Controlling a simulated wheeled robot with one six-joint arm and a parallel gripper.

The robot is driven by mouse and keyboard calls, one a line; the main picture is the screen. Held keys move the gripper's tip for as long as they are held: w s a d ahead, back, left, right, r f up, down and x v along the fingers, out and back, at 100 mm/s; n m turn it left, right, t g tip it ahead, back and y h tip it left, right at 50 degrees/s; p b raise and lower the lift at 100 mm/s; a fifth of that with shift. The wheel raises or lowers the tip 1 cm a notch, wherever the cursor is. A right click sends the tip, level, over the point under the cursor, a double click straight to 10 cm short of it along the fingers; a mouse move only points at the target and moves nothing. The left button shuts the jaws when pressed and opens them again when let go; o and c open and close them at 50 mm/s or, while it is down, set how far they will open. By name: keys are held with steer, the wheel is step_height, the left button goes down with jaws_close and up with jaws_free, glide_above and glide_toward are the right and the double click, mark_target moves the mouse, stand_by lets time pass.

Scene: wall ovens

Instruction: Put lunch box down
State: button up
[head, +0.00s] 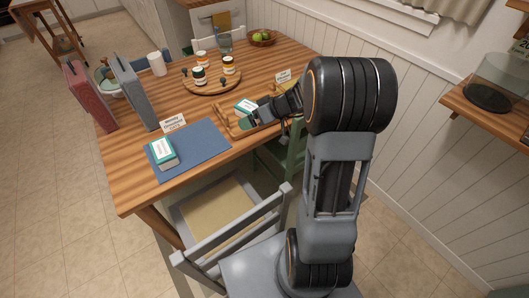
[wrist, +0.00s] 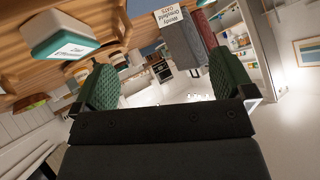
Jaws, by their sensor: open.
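Two white boxes with teal bands look like lunch boxes. One lunch box (head: 163,152) rests on the left part of a blue mat (head: 205,143) at the table's near edge. The other box (head: 246,106) is in a shallow wooden tray (head: 230,130) to the right of the mat; in the wrist view it shows at upper left (wrist: 60,38), outside the fingers. My gripper (wrist: 163,62) is open, with its green pads apart and nothing between them. In the head view, it is over the tray beside the box, partly hidden by my arm.
A label card (head: 173,124) stands behind the mat. Grey (head: 134,92) and red (head: 90,95) upright binder-like things stand at the table's left. A round wooden board (head: 212,83) with several jars is farther back. A chair (head: 232,230) stands at the near edge.

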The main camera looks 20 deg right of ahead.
steer(key=s+a+r+m+g+h, duration=0.1)
steer(key=s+h, duration=0.3)
steer(key=s, duration=0.6)
steer(key=s+a+r+m+g+h, duration=0.2)
steer(key=s+a+r+m+h, duration=0.1)
steer(key=s, duration=0.7)
steer(key=shift+s+a+r+m+g+h, duration=0.15)
steer(key=shift+a+r+m+g+h, duration=0.2)
steer(key=shift+a+m+h, duration=0.35)
steer(key=shift+r, duration=0.1)
